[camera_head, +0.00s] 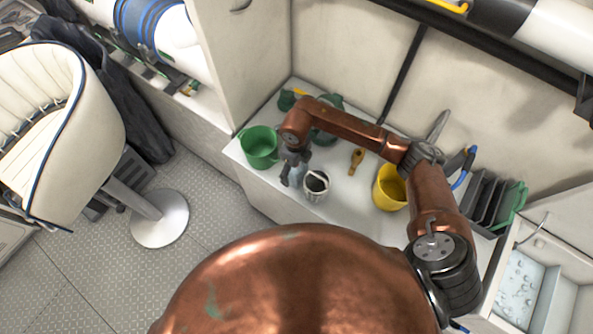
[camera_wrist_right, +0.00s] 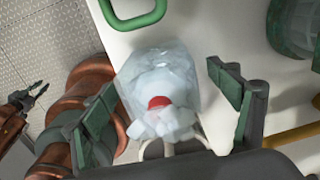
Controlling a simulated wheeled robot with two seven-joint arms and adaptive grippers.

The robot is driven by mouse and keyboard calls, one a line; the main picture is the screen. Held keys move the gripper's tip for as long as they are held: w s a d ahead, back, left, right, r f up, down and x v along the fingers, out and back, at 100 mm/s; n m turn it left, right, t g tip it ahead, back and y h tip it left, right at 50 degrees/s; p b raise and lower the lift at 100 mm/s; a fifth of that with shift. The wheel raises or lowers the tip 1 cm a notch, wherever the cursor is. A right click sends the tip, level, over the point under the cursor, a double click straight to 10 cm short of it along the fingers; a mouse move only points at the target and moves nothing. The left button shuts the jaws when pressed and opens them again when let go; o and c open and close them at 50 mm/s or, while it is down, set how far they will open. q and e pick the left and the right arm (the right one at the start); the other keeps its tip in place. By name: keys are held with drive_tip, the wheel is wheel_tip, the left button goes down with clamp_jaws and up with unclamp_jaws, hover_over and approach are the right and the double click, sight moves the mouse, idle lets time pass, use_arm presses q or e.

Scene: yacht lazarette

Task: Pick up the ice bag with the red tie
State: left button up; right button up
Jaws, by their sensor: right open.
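The ice bag (camera_wrist_right: 150,75) is clear and pale. It shows in the right wrist view with its red tie (camera_wrist_right: 159,102) around its gathered neck. My right gripper (camera_wrist_right: 164,88) is open, with one finger on each side of the bag and a gap on both sides. There the bag is mostly hidden by the gripper. A copper arm part with dark jaws (camera_wrist_right: 37,92) shows at the left of the wrist view, too small to tell its state.
On the white bench (camera_head: 345,190) stand a green bucket (camera_head: 259,148) to the left and a yellow bucket (camera_head: 386,190) to the right. A brown-handled tool (camera_head: 357,160) lies between. A dark rack (camera_head: 485,197) stands at the right end. A stool (camera_head: 160,218) stands left.

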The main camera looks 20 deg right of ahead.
sight(296, 172)
wheel_tip(296, 172, down, 3)
drive_tip(key=shift+f, duration=0.1)
drive_tip(key=c, duration=1.6)
